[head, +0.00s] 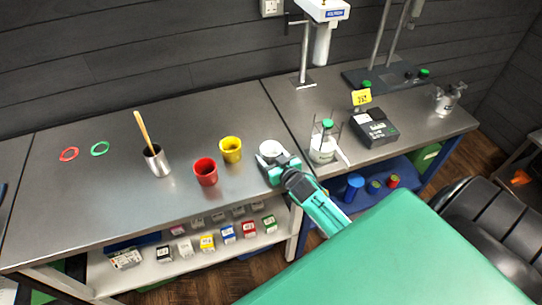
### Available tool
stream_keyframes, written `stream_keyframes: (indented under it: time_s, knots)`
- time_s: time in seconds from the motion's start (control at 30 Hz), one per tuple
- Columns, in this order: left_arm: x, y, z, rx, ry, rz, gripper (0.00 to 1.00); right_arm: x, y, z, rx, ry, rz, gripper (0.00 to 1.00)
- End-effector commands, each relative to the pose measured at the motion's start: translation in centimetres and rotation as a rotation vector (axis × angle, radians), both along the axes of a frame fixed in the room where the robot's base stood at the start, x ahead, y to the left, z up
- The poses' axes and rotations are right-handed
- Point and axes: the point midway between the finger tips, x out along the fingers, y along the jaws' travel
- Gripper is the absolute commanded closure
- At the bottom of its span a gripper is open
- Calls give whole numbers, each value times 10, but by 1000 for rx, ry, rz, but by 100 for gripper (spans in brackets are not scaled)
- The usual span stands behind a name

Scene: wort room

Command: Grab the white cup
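The white cup (270,147) stands on the steel bench near the seam between the two bench tops, right of the yellow cup. My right gripper (271,160) reaches it from the front right, with the fingers at the cup's near side. The gripper and wrist hide the cup's lower part. I cannot tell whether the fingers are closed on the cup or only beside it. My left gripper does not show.
A yellow cup (231,150) and a red cup (206,172) stand close on the left. Farther left are a steel beaker (157,161) with a wooden stick and two rings. A glass vessel (323,147) and a black device (375,129) stand to the right.

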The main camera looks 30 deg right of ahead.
Motion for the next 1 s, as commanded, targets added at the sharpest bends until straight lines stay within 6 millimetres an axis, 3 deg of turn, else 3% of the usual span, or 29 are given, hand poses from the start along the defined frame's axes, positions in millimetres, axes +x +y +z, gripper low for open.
stream_keyframes:
  time_s: [0.03,0.13,0.67,1.0]
  knots:
    - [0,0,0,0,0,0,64,0,0,0,0,0,0,48]
    - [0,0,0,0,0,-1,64,0,0,0,0,0,0,64]
    - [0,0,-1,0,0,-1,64,0,0,7,-1,-1,0,64]
    - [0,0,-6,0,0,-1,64,0,0,38,-2,-4,1,64]
